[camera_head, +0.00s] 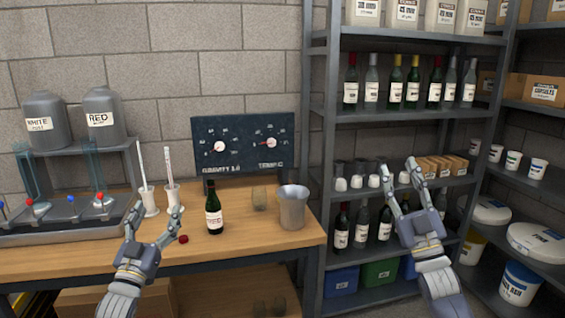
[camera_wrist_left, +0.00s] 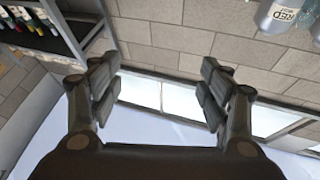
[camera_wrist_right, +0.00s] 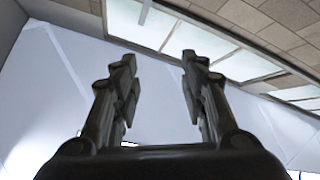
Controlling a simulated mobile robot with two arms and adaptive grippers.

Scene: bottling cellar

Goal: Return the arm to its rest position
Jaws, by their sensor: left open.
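My left gripper (camera_head: 154,222) is raised in front of the wooden bench in the head view, its fingers pointing up. It is open and empty; its spread fingers also show in the left wrist view (camera_wrist_left: 160,85). My right gripper (camera_head: 400,180) is raised in front of the shelf rack, fingers up. It is open and empty, with a clear gap between its fingers in the right wrist view (camera_wrist_right: 157,80).
A green bottle (camera_head: 214,208) stands upright on the bench (camera_head: 60,262), between a red cap (camera_head: 183,239) and a metal bucket (camera_head: 292,208). A gauge panel (camera_head: 243,143) stands behind. The shelf rack (camera_head: 326,130) holds bottles, cups and boxes. White tubs (camera_head: 538,243) stand at right.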

